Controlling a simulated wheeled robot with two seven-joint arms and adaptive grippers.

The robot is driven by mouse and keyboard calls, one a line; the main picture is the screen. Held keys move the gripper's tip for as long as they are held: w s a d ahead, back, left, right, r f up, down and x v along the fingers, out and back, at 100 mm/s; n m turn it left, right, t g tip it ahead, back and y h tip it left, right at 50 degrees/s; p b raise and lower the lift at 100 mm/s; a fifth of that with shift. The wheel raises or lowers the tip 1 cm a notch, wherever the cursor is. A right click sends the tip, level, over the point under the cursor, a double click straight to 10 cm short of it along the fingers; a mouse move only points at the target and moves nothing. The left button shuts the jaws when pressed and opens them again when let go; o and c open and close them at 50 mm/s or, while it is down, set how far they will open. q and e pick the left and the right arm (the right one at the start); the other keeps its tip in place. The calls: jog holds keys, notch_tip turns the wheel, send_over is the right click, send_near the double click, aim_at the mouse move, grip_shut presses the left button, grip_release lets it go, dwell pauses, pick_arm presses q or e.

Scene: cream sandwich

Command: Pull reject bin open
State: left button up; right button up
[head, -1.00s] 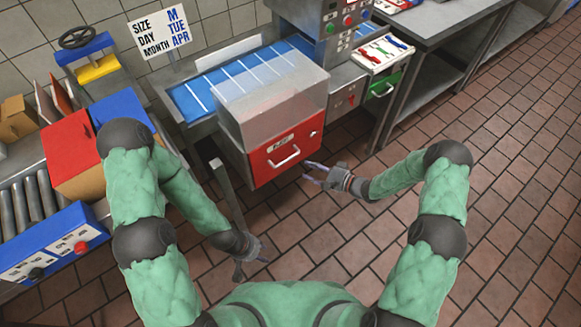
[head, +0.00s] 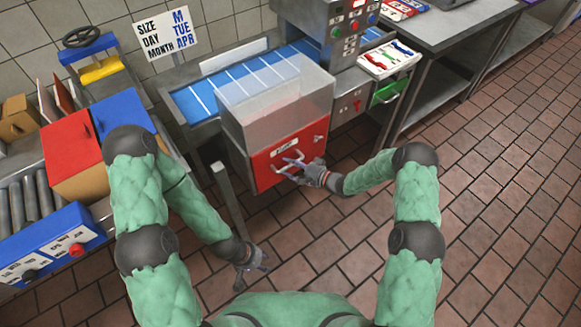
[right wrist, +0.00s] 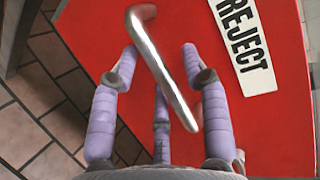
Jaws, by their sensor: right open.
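My right gripper (head: 289,167) is open at the handle. In the right wrist view the metal handle (right wrist: 160,70) runs between the spread fingers of my right gripper (right wrist: 155,65), in front of the red face with its REJECT label (right wrist: 245,45). I cannot tell whether a finger touches the handle. My left gripper (head: 250,277) hangs low over the floor, away from the bin; its fingers are small and unclear.
The blue conveyor belt (head: 205,96) runs behind the bin. A grey post (head: 224,195) stands left of the bin. The tiled floor (head: 500,190) at the front right is clear.

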grip_shut()
jog(key=shift+s, duration=0.1)
jog(key=s+d+p, duration=0.3)
jog(key=s+d, duration=0.8)
jog(key=s, duration=0.3)
jog(key=shift+s, duration=0.4)
grip_release()
